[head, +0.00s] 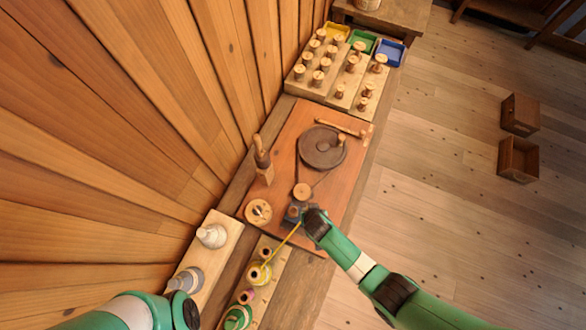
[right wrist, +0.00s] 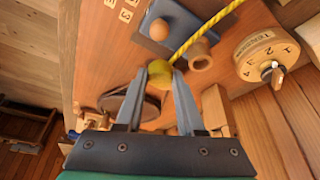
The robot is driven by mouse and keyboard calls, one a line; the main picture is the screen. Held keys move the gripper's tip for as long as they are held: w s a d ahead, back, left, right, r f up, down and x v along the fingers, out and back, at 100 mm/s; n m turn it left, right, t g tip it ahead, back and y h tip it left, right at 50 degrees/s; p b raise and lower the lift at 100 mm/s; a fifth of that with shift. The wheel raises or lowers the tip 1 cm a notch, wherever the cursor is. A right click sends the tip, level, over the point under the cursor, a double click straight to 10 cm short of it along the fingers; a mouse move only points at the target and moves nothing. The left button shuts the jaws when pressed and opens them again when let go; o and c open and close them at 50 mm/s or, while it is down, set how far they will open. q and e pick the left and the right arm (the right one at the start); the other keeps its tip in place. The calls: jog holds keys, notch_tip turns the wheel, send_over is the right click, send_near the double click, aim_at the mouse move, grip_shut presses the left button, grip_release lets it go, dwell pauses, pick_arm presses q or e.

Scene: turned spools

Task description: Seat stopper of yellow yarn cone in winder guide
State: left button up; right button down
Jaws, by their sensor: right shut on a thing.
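My right gripper (right wrist: 160,72) is shut on the yellow stopper (right wrist: 160,78), a small round piece between its fingertips. A yellow strand (right wrist: 207,28) runs from the stopper to the upper right of the wrist view. In the head view it stretches from the yellow yarn cone (head: 258,273) to my right gripper (head: 303,214).
A numbered tension dial (right wrist: 262,60) is close by on the red-brown board (head: 285,133). A dark round plate (head: 323,148) with a crank lies beyond. White (head: 212,235) and green cones (head: 238,317) stand nearby. Spools and colored bins (head: 390,52) are at the far end.

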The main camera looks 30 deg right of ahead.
jog(key=shift+w+a+b, duration=0.2)
jog(key=shift+w+a, duration=0.35)
jog(key=shift+a, duration=0.35)
jog(key=shift+w+a+b, duration=0.25)
jog(key=shift+w+a, duration=0.25)
jog(key=shift+a, duration=0.35)
jog(key=shift+w+a+b, duration=0.2)
jog(key=shift+w+a, duration=0.35)
jog(key=shift+a, duration=0.35)
jog(key=shift+f, duration=0.15)
jog(key=shift+f+b, duration=1.05)
jog(key=shift+b, duration=0.1)
jog(key=shift+c, duration=0.2)
grip_release()
jog(key=shift+r, duration=0.1)
jog(key=shift+r, duration=0.1)
notch_tip(320, 180, up, 9)
jog(key=p, duration=0.9)
